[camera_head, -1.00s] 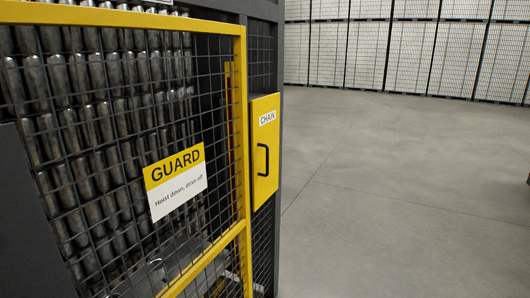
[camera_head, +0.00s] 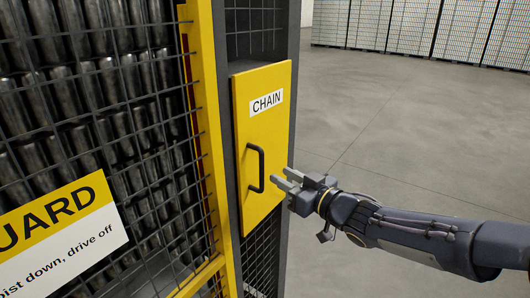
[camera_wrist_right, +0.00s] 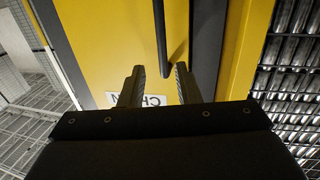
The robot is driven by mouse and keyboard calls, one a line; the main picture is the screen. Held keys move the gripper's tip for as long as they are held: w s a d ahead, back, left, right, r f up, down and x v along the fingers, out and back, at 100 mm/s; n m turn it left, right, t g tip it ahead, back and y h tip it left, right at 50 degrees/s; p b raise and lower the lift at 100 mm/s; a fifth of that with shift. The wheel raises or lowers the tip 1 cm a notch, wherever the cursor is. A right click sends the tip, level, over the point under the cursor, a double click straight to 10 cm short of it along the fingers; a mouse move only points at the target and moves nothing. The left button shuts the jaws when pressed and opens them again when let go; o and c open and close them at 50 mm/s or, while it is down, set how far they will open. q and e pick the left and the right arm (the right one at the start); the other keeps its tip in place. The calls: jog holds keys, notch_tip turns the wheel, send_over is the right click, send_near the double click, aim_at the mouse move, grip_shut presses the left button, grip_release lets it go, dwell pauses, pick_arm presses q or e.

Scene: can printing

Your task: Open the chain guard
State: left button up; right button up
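The chain guard is a yellow panel (camera_head: 275,138) labelled CHAIN (camera_head: 266,100) on a dark post. It looks shut flat against the post. Its black bar handle (camera_head: 261,168) is upright on the panel's lower half. My right gripper (camera_head: 281,177) comes in from the right, with its fingertips just right of the handle. In the right wrist view the gripper (camera_wrist_right: 160,69) is open, its two fingers apart. The handle (camera_wrist_right: 161,38) runs down towards the gap between them, over the yellow panel (camera_wrist_right: 108,40). I cannot tell whether they touch. My left gripper is not in view.
A yellow-framed mesh fence (camera_head: 205,120) with a GUARD sign (camera_head: 60,240) stands left of the panel, with several rows of metal cans behind it. Grey floor (camera_head: 390,110) is open to the right. Pallet stacks (camera_head: 430,30) line the back.

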aim_at(263, 165)
jog(key=shift+y, duration=0.3)
jog(key=x, duration=0.8)
jog(key=shift+w+a+p, duration=0.1)
jog(key=shift+a+p, duration=0.15)
jog(key=shift+p, duration=0.15)
jog(key=shift+c, duration=0.4)
grip_shut()
